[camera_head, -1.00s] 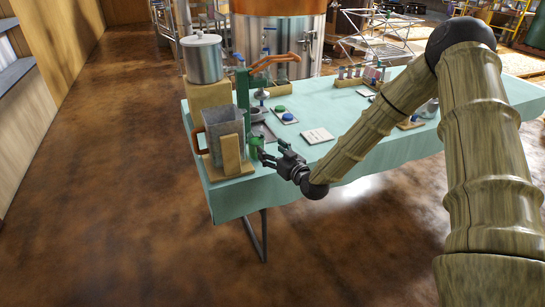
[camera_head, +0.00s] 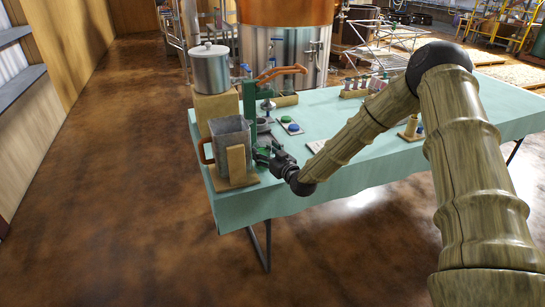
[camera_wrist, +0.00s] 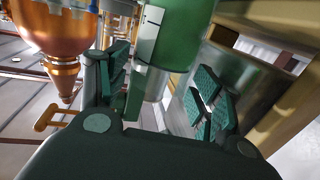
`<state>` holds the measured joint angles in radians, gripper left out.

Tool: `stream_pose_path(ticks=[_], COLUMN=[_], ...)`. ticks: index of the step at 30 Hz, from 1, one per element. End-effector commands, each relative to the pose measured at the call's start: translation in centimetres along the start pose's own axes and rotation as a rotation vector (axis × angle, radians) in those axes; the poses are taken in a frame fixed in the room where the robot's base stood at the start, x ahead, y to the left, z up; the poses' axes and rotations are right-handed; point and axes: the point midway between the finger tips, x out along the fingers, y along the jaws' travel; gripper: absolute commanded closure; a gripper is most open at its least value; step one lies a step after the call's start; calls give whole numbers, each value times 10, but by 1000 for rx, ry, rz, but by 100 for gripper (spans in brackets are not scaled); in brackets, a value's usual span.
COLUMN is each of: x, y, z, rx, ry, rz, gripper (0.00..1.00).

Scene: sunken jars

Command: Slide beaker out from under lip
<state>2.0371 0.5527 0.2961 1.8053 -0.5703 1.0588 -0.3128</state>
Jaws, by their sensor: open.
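A small green vessel (camera_head: 262,154), which looks like the beaker, stands at the foot of a green press (camera_head: 249,98) with an orange lever. My gripper (camera_head: 268,156) is open at its right side, low over the table. In the wrist view my open fingers (camera_wrist: 165,97) have green ridged pads. A green cylinder (camera_wrist: 183,35) with a white strip fills the top, and a silver shaft shows below it, between the fingers. I cannot make out the beaker's outline or the lip there. I cannot tell whether the fingers touch the vessel.
A grey metal jug (camera_head: 229,137) with a brown handle stands close left behind a wooden block (camera_head: 236,163). A lidded metal pot (camera_head: 211,70) sits on a wooden block behind.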

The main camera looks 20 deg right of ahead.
Motion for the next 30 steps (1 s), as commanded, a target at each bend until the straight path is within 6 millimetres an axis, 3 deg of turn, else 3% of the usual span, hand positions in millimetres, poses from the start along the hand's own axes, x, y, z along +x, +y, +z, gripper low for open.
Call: stream_pose_path(ticks=[9, 20, 26, 30], x=[27, 29, 29, 29], y=[0, 0, 0, 1], z=[0, 0, 0, 0], rx=[0, 0, 0, 0], ry=[0, 0, 0, 0], rz=[0, 0, 1, 1], gripper=[34, 34, 71, 71])
